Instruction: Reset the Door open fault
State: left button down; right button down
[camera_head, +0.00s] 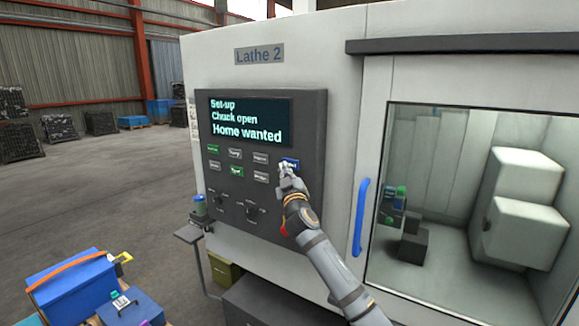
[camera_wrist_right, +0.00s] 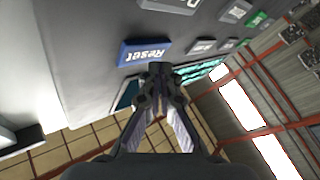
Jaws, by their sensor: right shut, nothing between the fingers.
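The control panel (camera_head: 228,217) of Lathe 2 faces me, with a dark screen (camera_head: 250,122) that reads "Set-up", "Chuck open", "Home wanted". Below the screen are rows of small grey and green buttons. A blue button (camera_head: 291,162) at the right end of the upper row is partly covered by my right gripper; in the right wrist view the blue button (camera_wrist_right: 144,53) reads "Reset". My right gripper (camera_head: 285,170) is shut and empty, its tips (camera_wrist_right: 159,70) at the button's edge; I cannot tell whether they touch it. My left gripper is out of view.
A blue door handle (camera_head: 361,216) stands right of the panel, beside the lathe window, with the door shown shut. A blue toolbox (camera_head: 75,290) is at the lower left. A small side shelf (camera_head: 188,233) juts out left of the lathe. Open floor lies left.

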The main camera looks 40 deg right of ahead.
jog(key=shift+a, duration=0.15)
jog(key=shift+s+a, duration=0.35)
jog(key=shift+a, duration=0.4)
jog(key=shift+s+a, duration=0.3)
jog(key=shift+a, duration=0.45)
jog(key=shift+s+a, duration=0.35)
jog(key=shift+a, duration=0.4)
